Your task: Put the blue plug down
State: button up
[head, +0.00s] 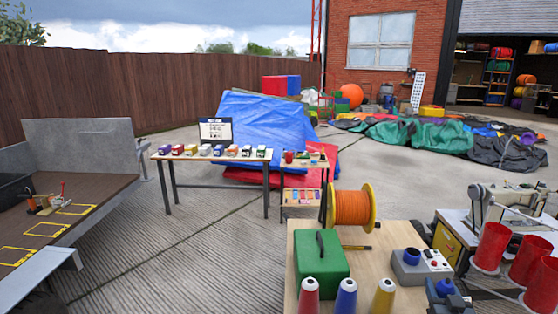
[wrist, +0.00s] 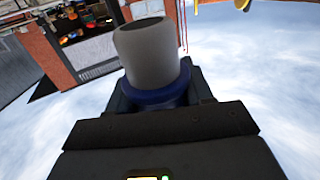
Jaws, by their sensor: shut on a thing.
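The blue plug (wrist: 152,52) shows large in the wrist view, as a pale grey round barrel above a dark blue collar. My gripper (wrist: 157,100) is shut on it at the blue part, and its dark jaws hide the plug's lower end. The grey end stands clear of the jaws and touches nothing that I can see. In the head view, a small blue and dark shape (head: 446,288) sits at the bottom edge, right of the yellow cone; I cannot tell whether it is the held plug.
A wooden table (head: 370,272) bears a green case (head: 322,268), an orange cable drum (head: 352,207), a grey control box (head: 432,267) with a blue round part, and red, blue and yellow cones. Bare tabletop shows between case and box.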

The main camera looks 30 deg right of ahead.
jog(key=w+a+f+n+t+y, duration=0.1)
jog(key=a+y, duration=0.3)
jog(key=a, duration=1)
jog(key=w+a+f+n+t+y, duration=0.2)
jog(key=a+n+y, duration=0.2)
jog(key=a, duration=1.1)
jog(key=w+a+f+n+t+y, duration=0.1)
jog(key=a+f+n+y, duration=0.1)
jog(key=a, duration=1.2)
jog(key=shift+w+a+f+n+t+y, duration=0.15)
jog(key=shift+w+f+n+t+y, duration=0.2)
jog(key=shift+n+y, duration=0.5)
